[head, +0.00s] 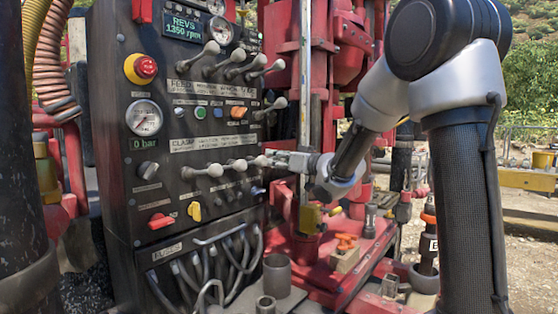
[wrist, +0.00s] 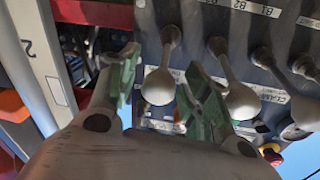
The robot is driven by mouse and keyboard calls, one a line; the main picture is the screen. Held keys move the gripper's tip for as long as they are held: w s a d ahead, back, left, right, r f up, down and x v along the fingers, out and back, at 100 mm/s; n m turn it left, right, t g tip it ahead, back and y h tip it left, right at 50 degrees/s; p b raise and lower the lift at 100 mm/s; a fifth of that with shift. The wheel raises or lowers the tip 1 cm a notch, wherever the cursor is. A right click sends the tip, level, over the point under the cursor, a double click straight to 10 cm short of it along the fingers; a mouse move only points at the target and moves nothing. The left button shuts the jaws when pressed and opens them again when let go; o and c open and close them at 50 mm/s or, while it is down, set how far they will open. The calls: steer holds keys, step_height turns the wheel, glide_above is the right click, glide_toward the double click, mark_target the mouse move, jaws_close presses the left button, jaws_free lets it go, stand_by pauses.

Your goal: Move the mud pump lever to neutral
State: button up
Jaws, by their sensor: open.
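The control panel (head: 185,140) carries an upper row of levers (head: 225,62) and a lower row of levers (head: 215,170), all with grey ball knobs. I cannot read which label marks the mud pump lever. My gripper (head: 284,159) is at the right end of the lower row, partly hidden there. In the wrist view my gripper (wrist: 160,72) is open, its green fingers on either side of one lever knob (wrist: 158,88). The knob lies between the fingers with gaps visible, and the right finger passes close to a neighbouring lever knob (wrist: 242,102).
A red emergency button (head: 146,67), a pressure gauge (head: 144,118) and a display reading 1350 rpm (head: 185,28) are on the panel. Hoses (head: 205,265) hang below it. Red machinery (head: 345,45) stands behind my arm. More levers sit close on the right in the wrist view.

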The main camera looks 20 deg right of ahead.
steer(key=v, duration=1.2)
